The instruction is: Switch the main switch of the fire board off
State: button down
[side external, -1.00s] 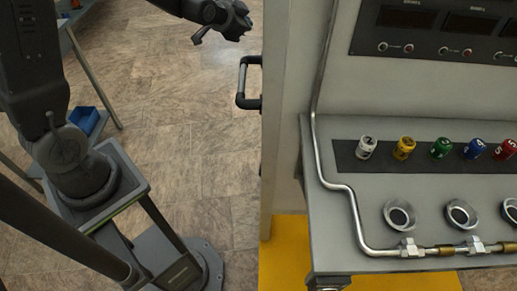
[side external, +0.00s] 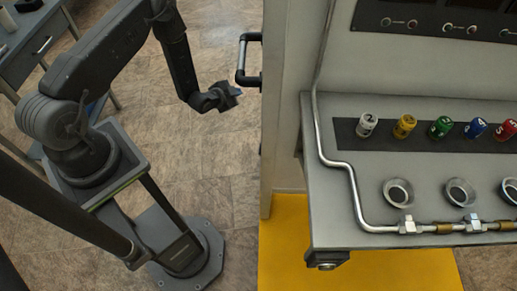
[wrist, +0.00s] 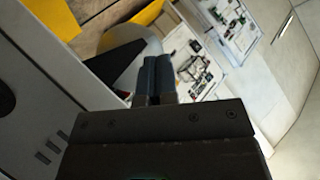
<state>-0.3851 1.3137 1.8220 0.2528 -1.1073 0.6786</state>
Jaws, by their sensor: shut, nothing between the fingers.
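I cannot make out the fire board or its main switch in either view. My gripper (side external: 229,96) hangs at the end of my arm over the tiled floor in the side external view, left of the trainer cabinet. In the wrist view its two dark fingers (wrist: 157,72) are together, with nothing between them. They show in front of a grey rounded shape and pale panels, and I see no contact.
A black handle (side external: 242,60) sticks out from the cabinet side close to my gripper. The trainer bench (side external: 330,215) carries coloured caps (side external: 404,126), round sockets and a metal pipe (side external: 350,190). A grey table (side external: 35,50) stands back left. Printed panels (wrist: 190,60) show in the wrist view.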

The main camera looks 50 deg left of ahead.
jog(key=s+d+f+h, duration=0.1)
jog(key=s+d+f, duration=0.2)
jog(key=s+f, duration=0.3)
jog(key=s+d+f+n+g+h, duration=0.1)
jog(key=s+d+f, duration=0.3)
jog(key=s+f, duration=0.3)
jog(key=shift+s+d+n+h, duration=0.3)
jog(key=shift+s+h, duration=0.1)
jog(key=shift+s, duration=0.1)
jog(key=shift+f, duration=0.1)
jog(key=w+d+f, duration=0.1)
jog(key=w+d, duration=0.5)
jog(key=shift+w, duration=0.15)
jog(key=shift+d, duration=0.15)
dwell(1.2)
jog(key=shift+w+d+f, duration=0.1)
jog(key=shift+w+d, duration=0.15)
jog(key=shift+w+d, duration=0.2)
jog(key=shift+w, duration=0.05)
dwell(0.7)
jog(key=shift+s+a, duration=0.1)
jog(key=shift+s+a, duration=0.45)
